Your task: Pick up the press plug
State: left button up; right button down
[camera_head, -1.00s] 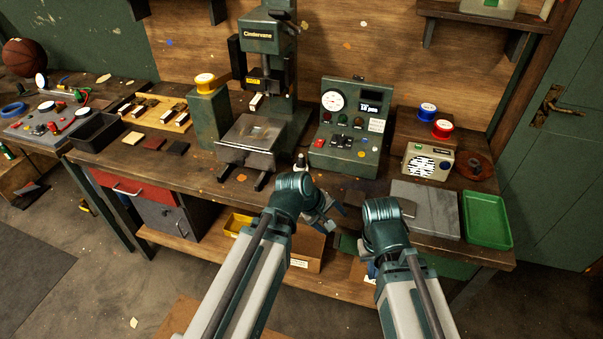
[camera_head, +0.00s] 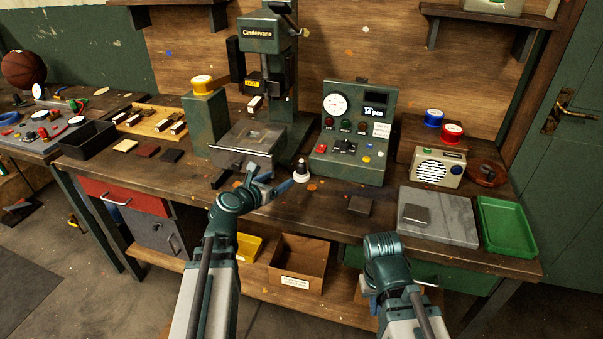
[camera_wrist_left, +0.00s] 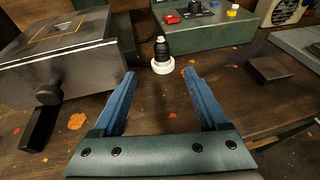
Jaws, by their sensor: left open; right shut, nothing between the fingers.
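The press plug looks like a small black tapered piece on a white round base (camera_head: 301,171), upright on the workbench (camera_head: 325,200) between the press and the control panel. It also shows in the left wrist view (camera_wrist_left: 162,52), just beyond the fingertips and roughly centred between them. My left gripper (camera_head: 272,181) is open and empty, its blue fingers pointing towards the plug without touching it; in the left wrist view (camera_wrist_left: 160,74) bare bench shows between the fingers. My right gripper (camera_head: 385,262) is low at the bench's front edge, shut and empty, its fingers mostly hidden.
The green press (camera_head: 268,40) with its metal table (camera_head: 245,142) stands left of the plug. The control panel (camera_head: 350,140) stands behind right. A dark flat piece (camera_head: 360,205) lies to the right. A grey slab (camera_head: 438,222) and green tray (camera_head: 505,228) lie farther right.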

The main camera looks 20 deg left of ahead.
pick_arm(q)
jog(key=b, duration=0.2)
send_near(299, 167)
jog(key=x, duration=0.4)
jog(key=shift+a+f, duration=0.2)
jog(key=shift+b+x, duration=0.85)
jog(key=shift+x, duration=2.25)
jog(key=shift+s+d+r, duration=0.1)
jog(key=shift+d+r, duration=0.1)
jog(key=shift+r, duration=0.05)
grip_shut()
